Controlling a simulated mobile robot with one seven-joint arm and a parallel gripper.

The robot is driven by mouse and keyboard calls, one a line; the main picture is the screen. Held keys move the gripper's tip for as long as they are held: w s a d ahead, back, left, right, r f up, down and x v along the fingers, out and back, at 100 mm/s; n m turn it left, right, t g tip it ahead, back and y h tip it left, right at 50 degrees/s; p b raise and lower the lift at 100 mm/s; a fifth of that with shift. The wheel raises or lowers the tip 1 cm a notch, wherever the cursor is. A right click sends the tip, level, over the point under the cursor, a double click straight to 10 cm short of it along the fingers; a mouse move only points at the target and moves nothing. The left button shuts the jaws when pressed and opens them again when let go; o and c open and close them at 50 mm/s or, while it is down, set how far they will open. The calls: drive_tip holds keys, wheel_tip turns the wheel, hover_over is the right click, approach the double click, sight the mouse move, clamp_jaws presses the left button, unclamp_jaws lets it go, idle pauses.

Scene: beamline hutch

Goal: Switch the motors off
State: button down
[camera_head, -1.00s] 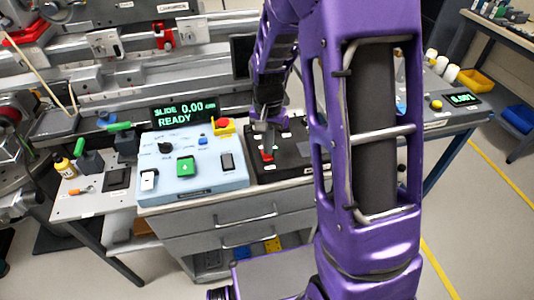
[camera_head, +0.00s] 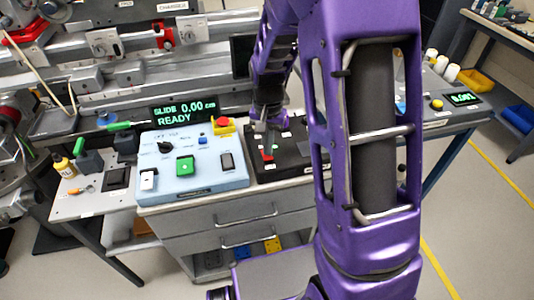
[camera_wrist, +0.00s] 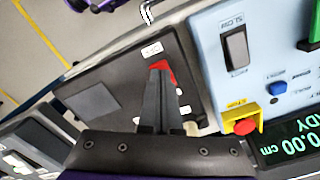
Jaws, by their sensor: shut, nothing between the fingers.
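A black control panel (camera_head: 293,152) sits on the bench at the right of a light blue panel. A small red control (camera_head: 268,156) is on it, partly hidden behind my fingers. In the wrist view the red control (camera_wrist: 169,74) shows at the tips of my gripper (camera_wrist: 159,70), with white labels beside it. My gripper (camera_head: 267,148) is shut and empty, pointing down at the red control. I cannot tell whether the tips touch it. No readable "motors" label shows.
The light blue panel (camera_head: 209,183) carries a black knob (camera_head: 165,147), a green switch (camera_head: 185,165), a black rocker (camera_head: 227,161) and a red stop button (camera_head: 222,121) on yellow.

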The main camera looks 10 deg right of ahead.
drive_tip(key=shift+f+b, duration=0.5)
drive_tip(key=shift+f, duration=0.3)
drive_tip(key=shift+r, duration=0.1)
drive_tip(key=shift+r+p, duration=2.7)
drive_tip(key=shift+r, duration=0.75)
